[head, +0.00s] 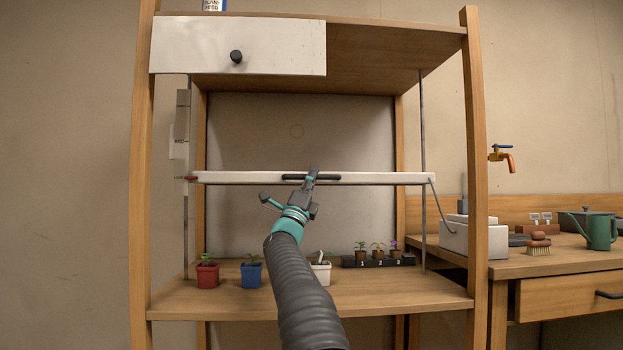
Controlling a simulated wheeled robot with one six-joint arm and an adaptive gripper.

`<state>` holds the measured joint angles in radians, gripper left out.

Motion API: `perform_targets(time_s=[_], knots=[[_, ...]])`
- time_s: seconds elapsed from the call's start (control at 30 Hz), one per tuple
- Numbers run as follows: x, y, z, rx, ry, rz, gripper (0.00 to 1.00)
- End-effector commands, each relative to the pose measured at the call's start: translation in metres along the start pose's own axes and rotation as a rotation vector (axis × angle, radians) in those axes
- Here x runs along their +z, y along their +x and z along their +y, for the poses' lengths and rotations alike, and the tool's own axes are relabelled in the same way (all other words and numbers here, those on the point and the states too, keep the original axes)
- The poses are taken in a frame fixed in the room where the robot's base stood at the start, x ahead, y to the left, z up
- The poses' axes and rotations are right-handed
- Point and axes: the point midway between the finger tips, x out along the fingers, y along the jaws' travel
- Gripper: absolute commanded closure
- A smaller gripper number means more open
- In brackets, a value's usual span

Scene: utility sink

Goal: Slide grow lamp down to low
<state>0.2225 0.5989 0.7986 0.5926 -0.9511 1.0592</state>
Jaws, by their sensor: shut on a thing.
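The grow lamp (390,179) is a long white bar across the middle of the wooden shelf frame. It looks about level, with a thin vertical rod near each end. A black handle (331,178) runs along the middle of its front. My gripper (311,176) is shut on the handle, and its fingers hide part of it. A red piece (191,178) shows at the lamp's left end, by small grey plates (182,128) on the left rod. The lamp hangs well above the shelf board, about midway between it and the upper board.
Below the lamp, a red pot (207,275), a blue pot (251,274), a white pot (321,273) and a black numbered seedling tray (377,261) stand on the shelf board (400,295). A white drawer (238,47) hangs above. A green watering can (599,231) stands on the right bench.

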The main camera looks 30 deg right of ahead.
Motion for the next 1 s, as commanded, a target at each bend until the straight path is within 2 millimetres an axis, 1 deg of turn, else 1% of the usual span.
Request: perform_targets(time_s=[0.03, 0.07, 0.1, 0.5, 0.63, 0.77, 1.0], knots=[[-0.003, -0.003, 0.006, 0.007, -0.003, 0.005, 0.82], [-0.002, -0.003, 0.006, 0.007, -0.003, 0.004, 0.75], [-0.002, -0.003, 0.006, 0.007, -0.002, 0.003, 0.73], [0.002, -0.003, 0.003, 0.005, 0.001, 0.0, 0.73], [0.001, -0.006, 0.003, 0.005, 0.001, 0.0, 0.73], [0.001, -0.016, 0.003, 0.006, 0.001, 0.0, 0.73], [0.0, -0.046, 0.003, 0.006, -0.001, 0.0, 0.73]])
